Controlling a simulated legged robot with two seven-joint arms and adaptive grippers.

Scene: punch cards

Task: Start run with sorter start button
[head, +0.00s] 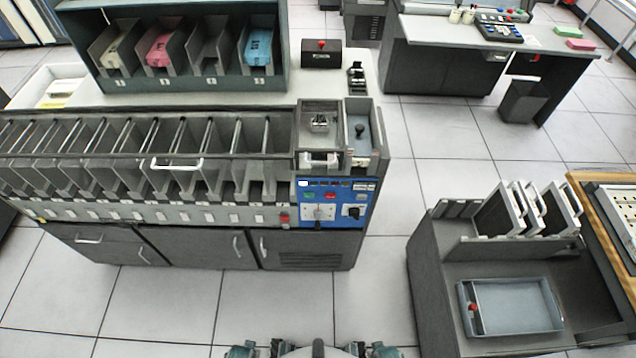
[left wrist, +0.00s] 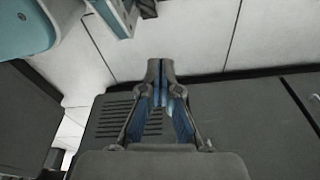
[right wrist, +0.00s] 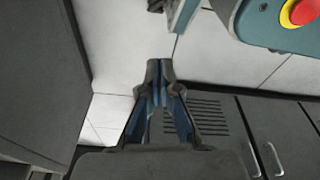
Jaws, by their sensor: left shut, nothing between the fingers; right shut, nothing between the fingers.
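The sorter (head: 150,210) is a long grey machine at the left of the head view, with a row of slots. At its right end is a blue control panel (head: 350,190). The panel carries a small green button (head: 309,196), a red button (head: 330,196), a white plate with a dark lever, and a black knob (head: 354,212). The labels are too small to read. My left gripper (left wrist: 160,68) is shut and empty in the left wrist view. My right gripper (right wrist: 160,68) is shut and empty in the right wrist view. Neither gripper touches the panel.
A bin rack (head: 185,50) with colored card stacks stands behind the sorter. A black box with a red button (head: 321,45) is beside it. At the right is a dark cart (head: 435,270) with a grey tray (head: 515,305). Tiled floor (head: 385,270) is clear between sorter and cart.

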